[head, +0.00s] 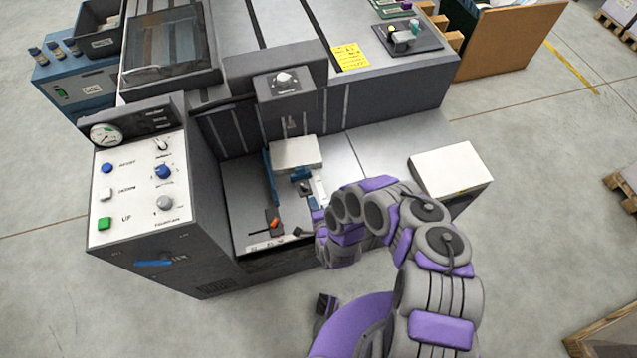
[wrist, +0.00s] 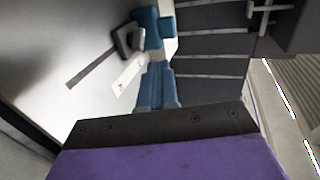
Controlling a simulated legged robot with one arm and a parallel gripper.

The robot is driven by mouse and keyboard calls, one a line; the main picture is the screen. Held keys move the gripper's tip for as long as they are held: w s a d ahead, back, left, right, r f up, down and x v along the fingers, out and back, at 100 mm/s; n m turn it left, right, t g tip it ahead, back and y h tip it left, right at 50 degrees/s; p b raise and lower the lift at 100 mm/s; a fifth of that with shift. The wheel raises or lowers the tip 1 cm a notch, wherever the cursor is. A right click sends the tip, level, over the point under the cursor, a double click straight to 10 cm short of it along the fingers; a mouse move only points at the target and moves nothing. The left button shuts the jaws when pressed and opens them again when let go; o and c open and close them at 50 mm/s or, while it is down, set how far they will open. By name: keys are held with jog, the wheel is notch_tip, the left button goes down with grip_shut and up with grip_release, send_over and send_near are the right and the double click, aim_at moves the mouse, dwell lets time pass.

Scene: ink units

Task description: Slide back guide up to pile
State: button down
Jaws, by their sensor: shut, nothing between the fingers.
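The pile is a block of white sheets (head: 296,152) on the metal feed table of the grey press in the head view. A small dark and blue guide (head: 302,187), which looks like the back guide, stands just in front of it. In the wrist view a grey bracket (wrist: 128,40) sits at the end of a slot beside blue parts (wrist: 155,85); I cannot tell if it is the same guide. My gripper (head: 324,230) is shut and empty at the table's front right, apart from the guide. Its dark front (wrist: 165,128) fills the bottom of the wrist view.
An orange-tipped lever (head: 273,222) stands at the table's front left. A control panel (head: 135,185) is on the left. A white-topped box (head: 450,168) is to the right. The press head (head: 285,85) overhangs behind.

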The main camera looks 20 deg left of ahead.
jog(key=b, duration=0.4)
send_near(301, 172)
jog(key=x, duration=0.5)
jog(key=shift+w+f, duration=0.1)
jog(key=shift+f, duration=0.2)
jog(key=shift+w+a, duration=0.45)
jog(key=shift+w, duration=0.05)
